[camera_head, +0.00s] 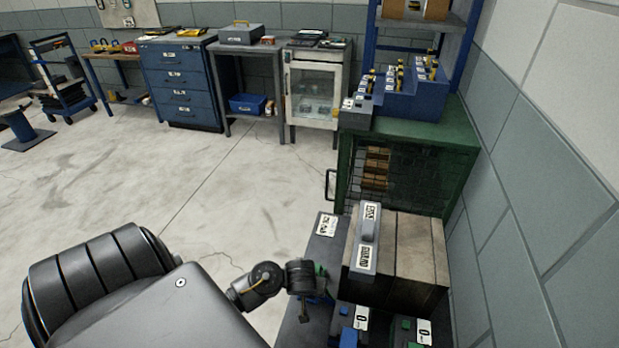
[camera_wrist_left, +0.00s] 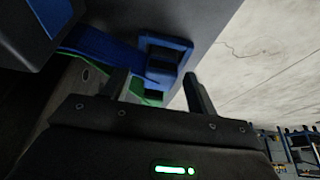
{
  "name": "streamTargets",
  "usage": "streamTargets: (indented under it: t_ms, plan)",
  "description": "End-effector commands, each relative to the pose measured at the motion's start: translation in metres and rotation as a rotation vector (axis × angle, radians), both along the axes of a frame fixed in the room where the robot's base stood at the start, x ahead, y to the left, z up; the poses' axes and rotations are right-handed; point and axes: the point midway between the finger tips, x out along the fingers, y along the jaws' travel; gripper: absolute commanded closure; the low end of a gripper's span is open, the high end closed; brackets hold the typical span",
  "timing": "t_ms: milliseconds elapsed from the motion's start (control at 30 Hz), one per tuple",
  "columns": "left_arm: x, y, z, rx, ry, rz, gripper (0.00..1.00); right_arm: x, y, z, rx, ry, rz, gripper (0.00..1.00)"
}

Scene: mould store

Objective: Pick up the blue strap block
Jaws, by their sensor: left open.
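My left gripper (camera_head: 303,310) reaches down beside the dark bench at the lower middle of the head view. In the left wrist view its two fingers (camera_wrist_left: 155,84) are apart, with nothing clearly gripped. A blue strap block (camera_wrist_left: 166,62) with a dark recess lies just beyond the fingertips on a grey surface, and a blue strap (camera_wrist_left: 105,48) runs from it to the left. I cannot tell whether the fingers touch it. In the head view a small blue piece (camera_head: 318,309) shows by the gripper, partly hidden. My right gripper is not in view.
A wooden block (camera_head: 420,255) with a grey labelled bar (camera_head: 367,240) stands right of the gripper. Blue and green parts with labels (camera_head: 361,318) are in front of it. A green mesh cabinet (camera_head: 405,170) stands behind, against the wall. Open floor (camera_head: 200,210) lies left.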

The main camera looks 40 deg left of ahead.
Motion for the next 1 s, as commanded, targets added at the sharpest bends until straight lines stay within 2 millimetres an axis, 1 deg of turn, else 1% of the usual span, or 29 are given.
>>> streamTargets:
  t_ms: [100, 267, 600, 633, 867, 1000]
  plan:
    - [0.001, 0.0, -0.003, -0.001, -0.001, 0.001, 0.42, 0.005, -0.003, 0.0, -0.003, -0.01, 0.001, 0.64]
    - [0.001, 0.0, -0.002, -0.001, -0.001, 0.001, 0.42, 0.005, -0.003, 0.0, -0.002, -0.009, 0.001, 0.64]
    - [0.001, 0.0, -0.002, -0.001, -0.001, 0.001, 0.86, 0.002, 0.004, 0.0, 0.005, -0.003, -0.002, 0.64]
    - [0.001, 0.0, -0.002, -0.001, -0.002, 0.001, 0.88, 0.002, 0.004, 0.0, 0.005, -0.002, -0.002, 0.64]
    - [0.001, 0.0, -0.001, -0.001, -0.002, 0.001, 0.88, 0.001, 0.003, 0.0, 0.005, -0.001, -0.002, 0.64]
    - [0.002, 0.0, 0.008, -0.002, -0.002, 0.001, 0.88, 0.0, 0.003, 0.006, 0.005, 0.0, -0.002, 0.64]
